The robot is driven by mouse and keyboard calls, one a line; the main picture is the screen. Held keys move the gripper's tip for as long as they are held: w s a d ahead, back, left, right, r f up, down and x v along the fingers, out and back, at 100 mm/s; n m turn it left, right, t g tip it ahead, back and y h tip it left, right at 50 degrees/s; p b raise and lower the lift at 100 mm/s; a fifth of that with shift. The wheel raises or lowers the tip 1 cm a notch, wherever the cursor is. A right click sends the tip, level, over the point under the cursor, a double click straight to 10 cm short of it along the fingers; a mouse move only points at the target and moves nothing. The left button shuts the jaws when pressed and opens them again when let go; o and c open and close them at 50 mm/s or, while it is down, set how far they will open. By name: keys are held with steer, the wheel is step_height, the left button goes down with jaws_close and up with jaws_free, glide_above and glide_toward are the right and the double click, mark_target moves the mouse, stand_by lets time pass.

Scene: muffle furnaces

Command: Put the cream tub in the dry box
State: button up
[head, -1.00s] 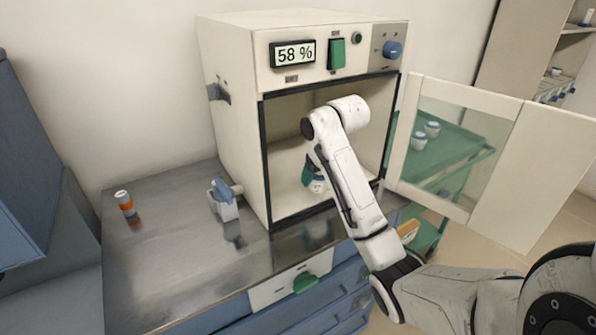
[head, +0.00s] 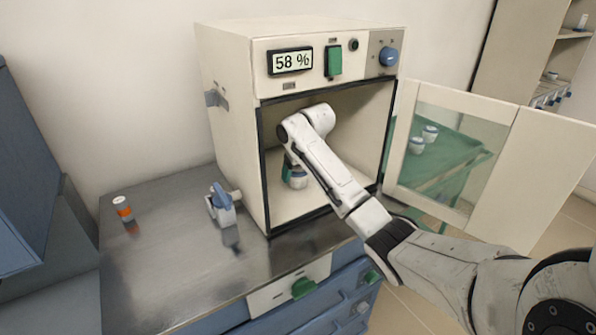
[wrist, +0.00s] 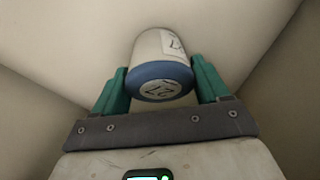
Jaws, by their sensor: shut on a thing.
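The cream tub (head: 298,182), pale with a blue lid, is inside the dry box (head: 225,135), near its floor. The arm hides part of the chamber. I cannot tell if the tub touches the floor. The dry box's door (head: 540,165) stands open to the right, and its display (head: 291,61) reads 58 %.
An orange-banded vial (head: 122,209) and a white-and-blue object (head: 222,205) stand on the metal bench (head: 180,250), left of the box. Two similar tubs (head: 416,145) show through the door's window on a green cart (head: 450,165). The box floor around the held tub looks clear.

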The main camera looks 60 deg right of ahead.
mark_target(299, 170)
steer(key=o, duration=1.1)
steer(key=shift+o, duration=0.2)
steer(key=shift+s+r, duration=0.1)
steer(key=shift+r, duration=0.35)
steer(key=shift+v, duration=1.25)
steer(key=s+a, duration=0.6)
steer(key=s, duration=0.4)
steer(key=shift+a+f, duration=0.15)
steer(key=shift+a, duration=0.05)
steer(key=shift+s, duration=0.1)
